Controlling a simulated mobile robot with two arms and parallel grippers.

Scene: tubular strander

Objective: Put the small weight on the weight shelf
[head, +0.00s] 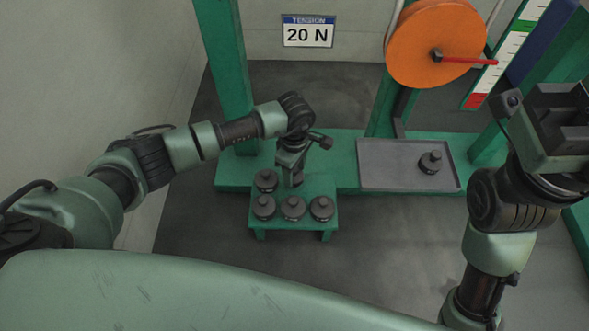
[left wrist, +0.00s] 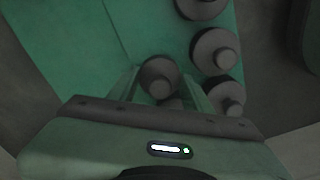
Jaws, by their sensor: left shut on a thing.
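My left gripper (head: 291,170) points down over the back part of a small green stand (head: 301,187), which looks like the weight shelf. It is shut on a small dark weight (left wrist: 160,76), which shows between the two fingers in the left wrist view. In the head view the gripper mostly hides this weight. I cannot tell whether it touches the stand top. Several similar dark weights stand on it: three in a front row, the middle one (head: 293,207) just in front of the gripper, and one at back left (head: 267,181). My right gripper (head: 556,115) is at the right edge, its fingers unclear.
A grey tray (head: 385,177) with one dark weight (head: 431,162) lies to the right on the green machine base (head: 338,150). An orange spool (head: 432,42) with a red pointer is above it. A sign (head: 308,31) reads 20 N. The floor in front of the tray is clear.

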